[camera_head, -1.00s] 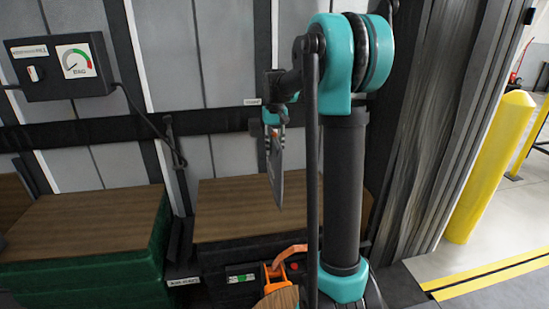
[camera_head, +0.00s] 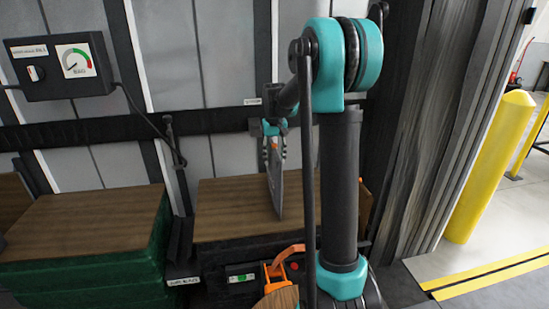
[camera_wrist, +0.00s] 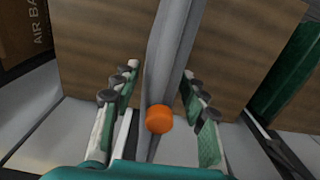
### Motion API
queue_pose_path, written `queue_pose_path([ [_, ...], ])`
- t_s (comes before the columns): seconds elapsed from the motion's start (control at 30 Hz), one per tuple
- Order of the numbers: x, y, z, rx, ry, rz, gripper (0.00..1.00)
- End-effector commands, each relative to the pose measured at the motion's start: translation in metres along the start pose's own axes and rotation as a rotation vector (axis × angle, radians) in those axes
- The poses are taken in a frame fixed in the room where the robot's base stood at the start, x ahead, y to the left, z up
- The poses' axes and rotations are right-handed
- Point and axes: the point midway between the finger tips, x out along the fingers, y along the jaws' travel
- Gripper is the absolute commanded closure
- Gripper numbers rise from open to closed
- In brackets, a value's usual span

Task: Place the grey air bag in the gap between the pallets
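The grey air bag (camera_head: 277,190) hangs, slightly tilted, below my gripper (camera_head: 274,150) in the head view, over or in front of the right pallet's brown top (camera_head: 225,205). In the wrist view the grey bag (camera_wrist: 168,50) runs between the fingers of my gripper (camera_wrist: 160,85), with its orange cap (camera_wrist: 159,118) near the palm. My gripper is closed around the bag. The left pallet load (camera_head: 85,222) has a brown top and green sides. A narrow dark gap (camera_head: 178,235) lies between the two loads, left of the bag; its depth is hidden.
A gauge box (camera_head: 60,66) with a cable hangs on the grey wall at the upper left. An orange tool (camera_head: 283,266) stands at the front. A yellow bollard (camera_head: 490,165) stands at the right by open floor. My arm covers part of the right load.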

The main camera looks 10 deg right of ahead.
Motion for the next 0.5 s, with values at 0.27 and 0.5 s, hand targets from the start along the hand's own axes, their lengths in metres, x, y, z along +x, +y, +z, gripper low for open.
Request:
queue_pose_path([
  [0.27,0.000,0.000,0.000,0.000,0.000,0.000,0.51],
  [0.5,-0.020,0.000,0.000,0.000,0.000,0.000,0.51],
])
